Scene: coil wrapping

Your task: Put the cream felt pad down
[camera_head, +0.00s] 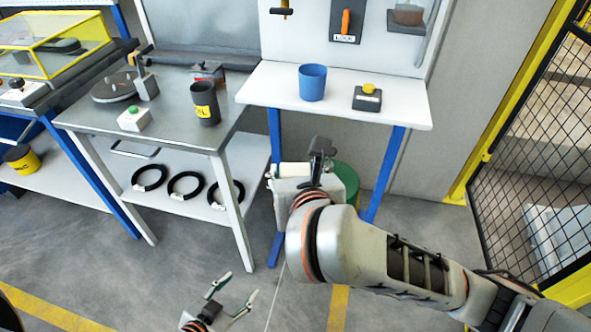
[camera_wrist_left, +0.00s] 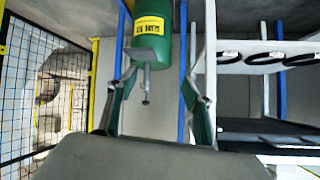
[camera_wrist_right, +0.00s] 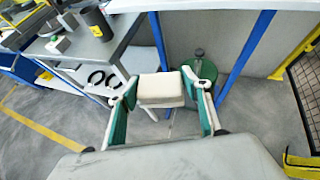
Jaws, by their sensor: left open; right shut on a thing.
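The cream felt pad (camera_wrist_right: 160,90) is a pale block between the fingers of my right gripper (camera_wrist_right: 158,82) in the right wrist view. The gripper is shut on it and holds it above the floor. In the head view the pad (camera_head: 294,169) shows in front of the white bench's lower left, partly hidden by my right gripper (camera_head: 300,168). My left gripper (camera_head: 232,288) is open and empty above the floor at the bottom of the head view. Its spread green fingers (camera_wrist_left: 160,90) also show in the left wrist view.
The white bench top (camera_head: 262,86) holds a blue cup (camera_head: 312,82) and a yellow-button box (camera_head: 367,98). A green cylinder (camera_head: 347,180) stands under it. The metal table (camera_head: 90,113) at left has several items on it. Black rings (camera_head: 186,185) lie on its lower shelf. A mesh fence (camera_head: 535,150) stands at right.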

